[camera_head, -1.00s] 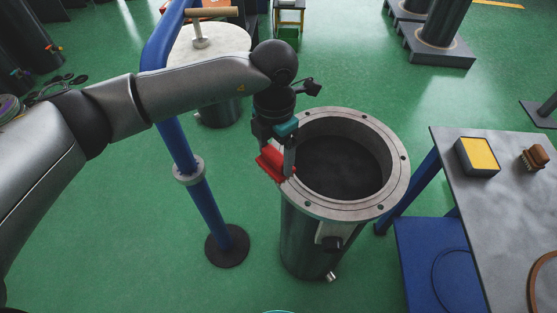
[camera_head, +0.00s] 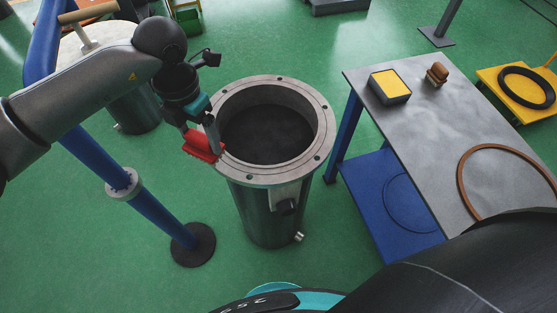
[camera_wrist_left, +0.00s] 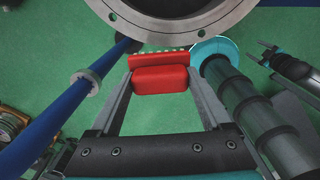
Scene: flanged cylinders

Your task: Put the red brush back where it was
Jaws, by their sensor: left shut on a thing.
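The red brush (camera_head: 203,145) is held in my left gripper (camera_head: 207,138) at the left side of the flanged cylinder's rim. It is tilted in the head view and close to the rim; I cannot tell whether they touch. In the left wrist view the red brush (camera_wrist_left: 160,79) lies between the two fingers of my left gripper (camera_wrist_left: 160,74), with a row of pale bristles along its far edge. The open flanged cylinder (camera_head: 245,178) stands upright on the floor, dark inside. My right gripper cannot be made out clearly.
A grey table (camera_head: 425,125) at the right bears a yellow-topped block (camera_head: 390,86), a brown brush (camera_head: 437,74) and a brown ring (camera_head: 464,190). A blue post (camera_head: 152,208) on a black foot stands left of the cylinder. Green floor lies open between them.

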